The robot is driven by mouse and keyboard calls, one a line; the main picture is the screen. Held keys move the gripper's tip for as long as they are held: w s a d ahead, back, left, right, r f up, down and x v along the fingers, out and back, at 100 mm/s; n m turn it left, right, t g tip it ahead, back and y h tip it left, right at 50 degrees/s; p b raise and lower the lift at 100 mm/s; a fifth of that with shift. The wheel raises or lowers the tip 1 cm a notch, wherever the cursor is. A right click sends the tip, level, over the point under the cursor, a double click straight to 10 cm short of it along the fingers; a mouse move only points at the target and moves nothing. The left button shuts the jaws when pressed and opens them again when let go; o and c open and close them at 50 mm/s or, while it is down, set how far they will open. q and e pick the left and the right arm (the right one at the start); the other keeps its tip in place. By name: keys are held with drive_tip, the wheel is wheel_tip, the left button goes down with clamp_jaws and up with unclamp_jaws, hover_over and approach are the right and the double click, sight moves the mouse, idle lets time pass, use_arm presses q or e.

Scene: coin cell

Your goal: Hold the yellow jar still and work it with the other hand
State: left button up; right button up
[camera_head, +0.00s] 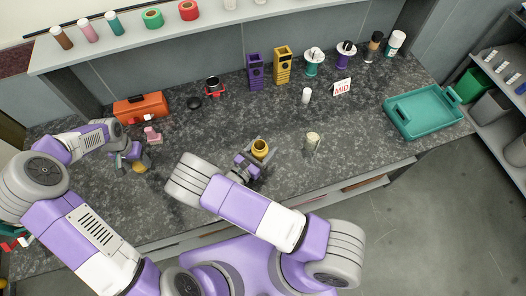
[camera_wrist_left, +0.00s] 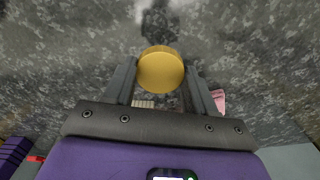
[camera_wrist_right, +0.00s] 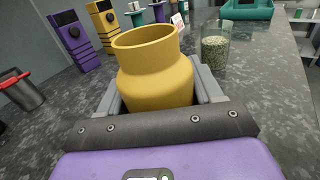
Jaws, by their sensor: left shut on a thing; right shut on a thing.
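The yellow jar (camera_head: 260,148) is held near the front middle of the counter, its open mouth up. It also shows large in the right wrist view (camera_wrist_right: 155,78), between the fingers. My right gripper (camera_head: 256,158) is shut on the jar's body. My left gripper (camera_head: 137,163) is shut on a round yellow lid (camera_wrist_left: 160,70), well to the left of the jar and apart from it. The lid also shows in the head view (camera_head: 139,168). Whether the jar's base touches the counter is hidden.
A glass of pale grains (camera_head: 312,142) stands right of the jar. A pink object (camera_head: 152,135) and an orange toolbox (camera_head: 141,107) are near my left gripper. A teal tray (camera_head: 424,112) lies at the right. The counter between my grippers is mostly clear.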

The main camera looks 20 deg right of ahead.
use_arm(q)
drive_tip(key=shift+r+p, duration=0.45)
drive_tip(key=shift+r, duration=0.1)
use_arm(e)
wheel_tip(320, 180, up, 6)
drive_tip(key=shift+r, duration=0.15)
drive_tip(key=o, duration=0.5)
drive_tip(key=shift+c, duration=0.2)
drive_tip(key=c, duration=0.8)
drive_tip(key=shift+c, duration=0.2)
